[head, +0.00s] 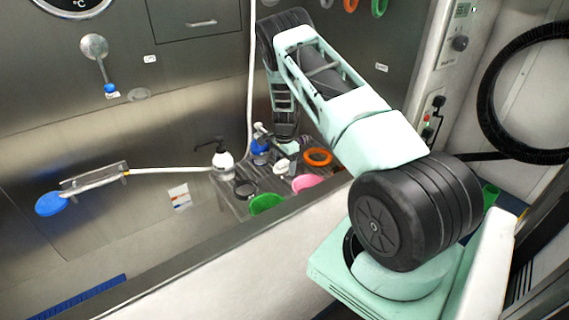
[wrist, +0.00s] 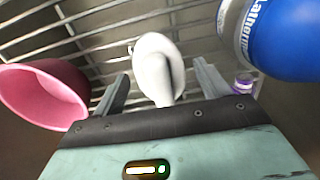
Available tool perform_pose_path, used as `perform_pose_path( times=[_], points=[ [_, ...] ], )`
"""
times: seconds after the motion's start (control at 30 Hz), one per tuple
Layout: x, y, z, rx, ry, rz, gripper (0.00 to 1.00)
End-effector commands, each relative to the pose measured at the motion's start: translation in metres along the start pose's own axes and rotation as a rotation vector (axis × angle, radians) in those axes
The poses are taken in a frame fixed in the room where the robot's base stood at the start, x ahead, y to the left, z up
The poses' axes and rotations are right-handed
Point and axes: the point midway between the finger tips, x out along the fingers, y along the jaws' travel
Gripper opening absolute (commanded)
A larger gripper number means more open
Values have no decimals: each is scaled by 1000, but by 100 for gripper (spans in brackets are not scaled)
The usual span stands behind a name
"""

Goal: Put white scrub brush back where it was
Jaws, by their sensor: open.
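A white scrub brush (wrist: 157,62) with a rounded end and a narrower neck lies on the wire rack (wrist: 95,22) in the wrist view. Its neck points toward my gripper (wrist: 161,76), whose two fingers are open on either side of it, with visible gaps. In the head view, my gripper (head: 285,138) hangs low over the rack beside the tub wall, and a small white shape (head: 281,166) just below it looks like the brush. I cannot tell how high the fingers are above the rack.
A pink cup (wrist: 45,95) is close on the left and a blue bottle (wrist: 288,38) close on the right. A small purple item (wrist: 243,82) is beside the right finger. A white pump bottle (head: 222,161), green bowl (head: 265,203) and orange ring (head: 318,156) are nearby.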

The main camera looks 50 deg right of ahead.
Motion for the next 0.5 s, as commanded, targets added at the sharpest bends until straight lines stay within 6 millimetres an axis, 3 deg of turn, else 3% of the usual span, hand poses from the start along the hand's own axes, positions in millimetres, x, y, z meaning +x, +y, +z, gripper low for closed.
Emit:
perform_pose_path(
  times=[0.17,0.5],
  points=[
    [-12,-1,0,0,0,-2,75],
    [-80,-1,0,0,1,-4,75]
  ],
)
